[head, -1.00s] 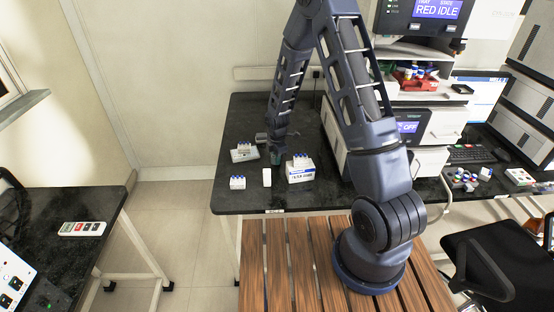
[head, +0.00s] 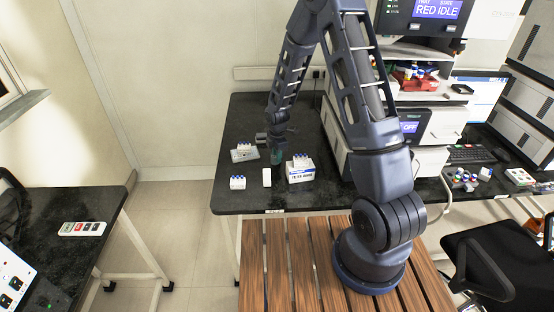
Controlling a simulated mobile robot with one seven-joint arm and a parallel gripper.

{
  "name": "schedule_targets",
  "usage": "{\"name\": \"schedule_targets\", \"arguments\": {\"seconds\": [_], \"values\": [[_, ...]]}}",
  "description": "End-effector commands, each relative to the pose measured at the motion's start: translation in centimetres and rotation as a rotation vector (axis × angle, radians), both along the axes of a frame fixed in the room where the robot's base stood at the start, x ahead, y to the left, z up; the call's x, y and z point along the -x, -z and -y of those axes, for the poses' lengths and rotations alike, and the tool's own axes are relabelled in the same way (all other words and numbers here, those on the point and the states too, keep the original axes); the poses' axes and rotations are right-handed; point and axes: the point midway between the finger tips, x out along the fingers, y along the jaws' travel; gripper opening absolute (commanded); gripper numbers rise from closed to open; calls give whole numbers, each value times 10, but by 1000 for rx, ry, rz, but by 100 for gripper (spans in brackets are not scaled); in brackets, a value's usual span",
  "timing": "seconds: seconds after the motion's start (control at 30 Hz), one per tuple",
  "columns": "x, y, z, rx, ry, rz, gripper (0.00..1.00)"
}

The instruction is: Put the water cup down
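My gripper (head: 277,148) reaches down over the black table (head: 240,200), behind the small boxes. A dark teal cup (head: 276,158) shows just below my gripper, at or close to the table top. It is small and partly hidden by the gripper, so I cannot tell whether the fingers are closed on it or whether its base touches the table.
A vial rack on a pad (head: 244,154) is left of the cup. A large instrument (head: 335,140) is to the right.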

Motion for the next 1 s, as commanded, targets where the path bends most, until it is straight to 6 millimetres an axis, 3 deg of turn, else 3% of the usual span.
{"name": "schedule_targets", "arguments": {"seconds": [0.3,0.5,0.87,1.0], "values": [[0,-57,1,0,1,3,26],[1,-85,1,0,1,2,26],[2,-102,2,1,7,3,26],[3,-122,13,1,75,21,26]]}}
